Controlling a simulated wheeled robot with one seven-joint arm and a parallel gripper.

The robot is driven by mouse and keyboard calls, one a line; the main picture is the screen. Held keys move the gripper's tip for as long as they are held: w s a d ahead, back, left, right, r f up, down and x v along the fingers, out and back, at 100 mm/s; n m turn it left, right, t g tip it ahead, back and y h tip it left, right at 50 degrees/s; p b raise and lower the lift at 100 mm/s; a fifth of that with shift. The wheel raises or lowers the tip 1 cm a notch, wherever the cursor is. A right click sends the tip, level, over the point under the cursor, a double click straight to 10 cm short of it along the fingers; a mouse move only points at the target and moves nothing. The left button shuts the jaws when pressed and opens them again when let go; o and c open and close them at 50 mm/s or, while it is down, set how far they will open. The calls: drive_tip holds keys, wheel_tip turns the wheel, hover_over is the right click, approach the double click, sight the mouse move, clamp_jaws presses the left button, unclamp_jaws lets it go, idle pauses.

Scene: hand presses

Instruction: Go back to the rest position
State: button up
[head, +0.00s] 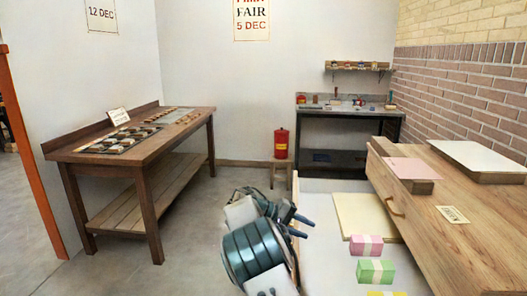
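My gripper (302,228) is low in the middle of the head view, at the end of my grey-green arm. Its two dark fingers point right and look apart, with nothing seen between them. The fingers are close to the wooden left edge (295,256) of a pale, drawer-like tray (325,265); I cannot tell whether they touch it. In the tray lie a pink banded bundle (366,245), a green banded bundle (375,271), a partly cut-off yellow one (387,294) and a flat cream board (364,217).
A wooden bench (480,226) with a handle (395,207) stands at the right. A brown table (160,137) stands left. A dark workbench (350,111) and a red can (281,144) on a stool are at the back. Floor (190,235) is clear left of my arm.

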drive_tip(key=s+d+r+m+y+p, duration=0.1)
drive_tip(key=s+d+r+y+p, duration=0.25)
drive_tip(key=s+r, duration=0.35)
drive_tip(key=s+d+r+y+p, duration=0.3)
drive_tip(key=s+r+y, duration=0.15)
drive_tip(key=s, duration=0.35)
drive_tip(key=s+a+r+t+y+p, duration=0.1)
drive_tip(key=s+a+r+y+p, duration=0.1)
drive_tip(key=s, duration=0.9)
drive_tip(key=s+a+r+m+t+y+p, duration=0.1)
drive_tip(key=s+r+p, duration=0.4)
drive_tip(key=s, duration=0.6)
drive_tip(key=shift+s+a+r+t+y+p, duration=0.15)
drive_tip(key=shift+s+a+t+y+p, duration=0.25)
drive_tip(key=shift+y, duration=0.3)
drive_tip(key=shift+w+d, duration=0.1)
drive_tip(key=shift+d, duration=0.1)
